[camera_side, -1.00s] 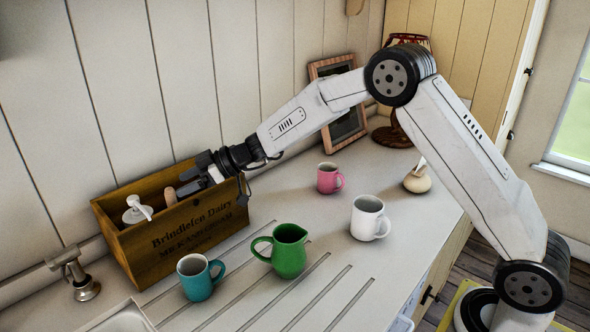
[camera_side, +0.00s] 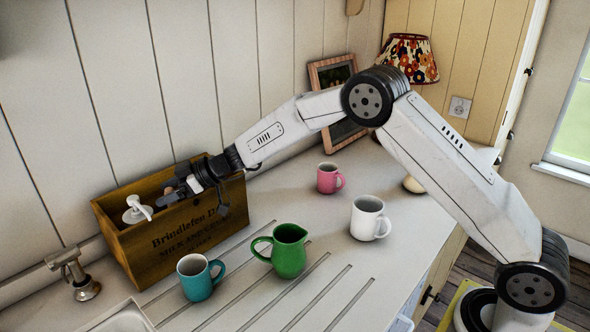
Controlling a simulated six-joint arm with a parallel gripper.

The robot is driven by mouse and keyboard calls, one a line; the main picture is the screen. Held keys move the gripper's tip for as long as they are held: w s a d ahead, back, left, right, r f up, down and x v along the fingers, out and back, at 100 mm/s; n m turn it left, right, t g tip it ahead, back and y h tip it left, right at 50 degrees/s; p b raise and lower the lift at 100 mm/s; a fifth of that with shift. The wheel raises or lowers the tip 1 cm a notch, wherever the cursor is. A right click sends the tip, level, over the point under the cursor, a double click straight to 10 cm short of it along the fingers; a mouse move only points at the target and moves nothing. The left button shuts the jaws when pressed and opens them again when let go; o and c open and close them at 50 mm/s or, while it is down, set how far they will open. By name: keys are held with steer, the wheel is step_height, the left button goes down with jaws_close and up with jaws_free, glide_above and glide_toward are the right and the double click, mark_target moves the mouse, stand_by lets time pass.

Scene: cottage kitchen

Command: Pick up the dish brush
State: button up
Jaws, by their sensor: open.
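The wooden crate (camera_side: 125,250) with dark lettering stands against the wall at the left. A small brown wooden end, which looks like the dish brush handle (camera_side: 168,189), shows above the crate's opening; the rest is hidden by the crate and my gripper. My gripper (camera_side: 166,192) is open over the crate's right part, its fingers pointing left, right at the wooden end. I cannot tell whether the fingers touch it or lie on both sides of it. A white pump-top bottle (camera_side: 135,213) stands in the crate's left part.
A teal mug (camera_side: 195,279), green jug (camera_side: 288,254), white mug (camera_side: 367,219) and pink mug (camera_side: 327,179) stand on the counter (camera_side: 345,265) right of the crate. A tap (camera_side: 75,272) is front left. A picture frame (camera_side: 345,137) and lamp (camera_side: 412,57) stand behind my arm.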

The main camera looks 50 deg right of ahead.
jaws_close()
stand_by(1.4)
